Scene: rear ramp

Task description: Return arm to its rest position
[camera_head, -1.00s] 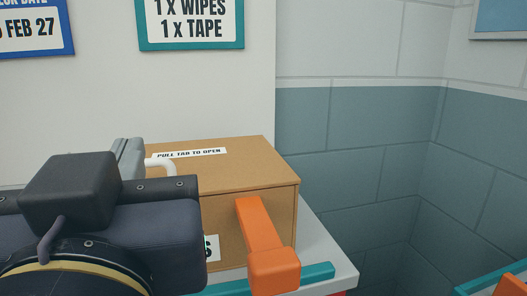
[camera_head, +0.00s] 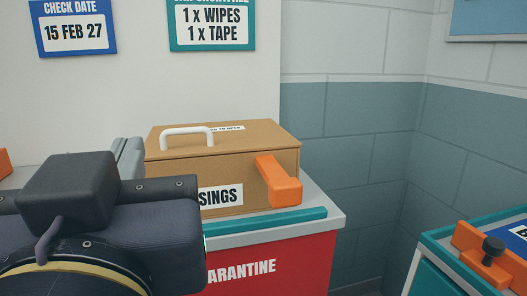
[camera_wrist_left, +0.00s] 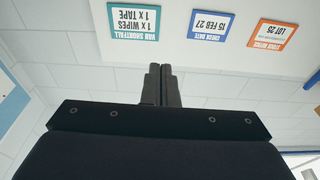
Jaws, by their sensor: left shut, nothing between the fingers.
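My left arm (camera_head: 130,225) fills the lower left of the head view, dark and bulky. It covers part of a brown carton on the bench behind it. My left gripper (camera_wrist_left: 162,75) shows in the left wrist view with its two dark fingers together and nothing between them. It points toward the wall, where the signs appear upside down. In the head view its fingertips cannot be made out. My right gripper is in no view.
The brown carton (camera_head: 235,165) with a white handle and orange tab stands on a red quarantine cabinet (camera_head: 270,262). A teal-edged unit with an orange fitting (camera_head: 490,258) is at lower right. Wall signs (camera_head: 73,27) hang above. Tiled wall fills the right.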

